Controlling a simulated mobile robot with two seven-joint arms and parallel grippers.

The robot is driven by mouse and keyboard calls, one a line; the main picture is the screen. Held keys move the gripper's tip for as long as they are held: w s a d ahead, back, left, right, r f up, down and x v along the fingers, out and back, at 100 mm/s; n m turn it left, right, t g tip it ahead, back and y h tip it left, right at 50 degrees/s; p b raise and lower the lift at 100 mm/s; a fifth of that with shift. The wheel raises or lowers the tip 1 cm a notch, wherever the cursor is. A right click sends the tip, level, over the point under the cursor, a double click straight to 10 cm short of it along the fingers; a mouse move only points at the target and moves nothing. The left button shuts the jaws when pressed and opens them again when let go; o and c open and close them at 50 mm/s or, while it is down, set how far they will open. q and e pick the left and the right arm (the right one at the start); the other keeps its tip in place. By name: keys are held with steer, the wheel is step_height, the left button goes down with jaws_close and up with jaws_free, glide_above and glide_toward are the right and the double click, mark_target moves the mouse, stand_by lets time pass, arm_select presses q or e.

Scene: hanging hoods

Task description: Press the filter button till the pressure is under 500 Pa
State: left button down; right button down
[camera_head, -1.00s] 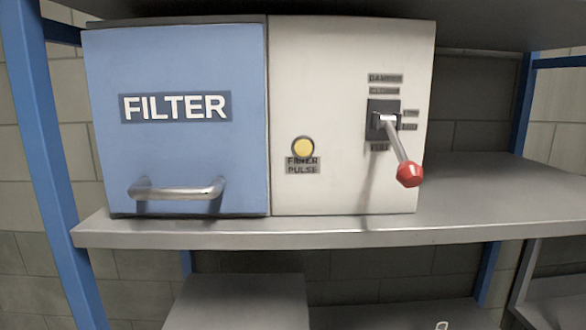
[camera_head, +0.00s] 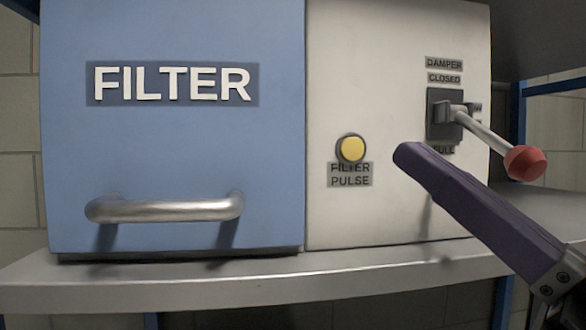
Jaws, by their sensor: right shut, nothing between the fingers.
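The yellow filter pulse button (camera_head: 353,149) sits on the white panel (camera_head: 390,60), just above its "FILTER PULSE" label (camera_head: 350,175). My right gripper (camera_head: 408,155) comes in from the lower right with its purple fingers shut and nothing between them. Its tip shows a little to the right of the button, apart from it in the picture. How far the tip is from the panel is hard to tell. No pressure reading shows in this view. My left gripper is not in view.
A damper lever with a red knob (camera_head: 525,162) sticks out at the right, close above my right gripper. The blue filter door (camera_head: 180,150) with a metal handle (camera_head: 165,208) is on the left. The unit stands on a grey shelf (camera_head: 200,290).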

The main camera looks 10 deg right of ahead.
steer(key=shift+s+a+r+y, duration=0.1)
steer(key=shift+r+y, duration=0.1)
steer(key=shift+y, duration=0.1)
steer(key=b, duration=0.3)
glide_toward(352, 149)
steer(key=w+a+r, duration=0.2)
steer(key=a+r, duration=0.2)
steer(key=r, duration=0.1)
steer(key=shift+w+d+f, duration=0.1)
steer(key=shift+w+f, duration=0.1)
steer(key=shift+w, duration=0.1)
stand_by(0.5)
stand_by(1.0)
steer(key=shift+w, duration=0.1)
steer(key=shift+w, duration=0.3)
